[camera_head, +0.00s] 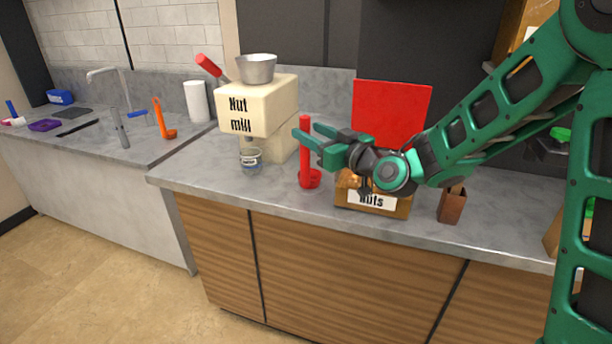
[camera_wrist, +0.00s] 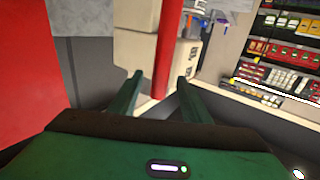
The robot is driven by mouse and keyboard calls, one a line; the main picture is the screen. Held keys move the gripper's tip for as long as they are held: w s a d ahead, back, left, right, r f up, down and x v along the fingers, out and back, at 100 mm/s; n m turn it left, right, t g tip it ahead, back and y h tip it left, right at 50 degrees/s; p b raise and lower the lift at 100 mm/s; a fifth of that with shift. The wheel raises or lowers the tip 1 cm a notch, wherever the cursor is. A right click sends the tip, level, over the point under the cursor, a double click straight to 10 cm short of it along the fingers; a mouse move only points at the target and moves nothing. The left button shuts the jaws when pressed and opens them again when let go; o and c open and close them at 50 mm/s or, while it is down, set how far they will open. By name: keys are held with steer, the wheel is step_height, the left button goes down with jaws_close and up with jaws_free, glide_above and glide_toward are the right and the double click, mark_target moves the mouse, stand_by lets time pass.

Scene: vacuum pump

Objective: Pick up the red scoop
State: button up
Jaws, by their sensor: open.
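The red scoop (camera_head: 305,150) stands upright on the grey counter in the head view, its long handle up and its round bowl at the bottom. It is between the nut mill and the nuts box. My gripper (camera_head: 304,141) is open, reaching in from the right at handle height, with its fingers at the handle. In the wrist view the red handle (camera_wrist: 167,50) rises between the two open fingertips of my gripper (camera_wrist: 160,84). The handle's lower part is out of sight there, and I cannot tell whether either finger touches it.
The cream nut mill (camera_head: 258,104) with a metal bowl on top and a glass jar (camera_head: 250,160) stands left of the scoop. A brown container (camera_head: 452,205) stands farther right.

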steer(key=shift+x, duration=1.7)
steer(key=shift+r, duration=0.1)
steer(key=shift+d, duration=0.1)
jaws_close()
steer(key=shift+r, duration=0.15)
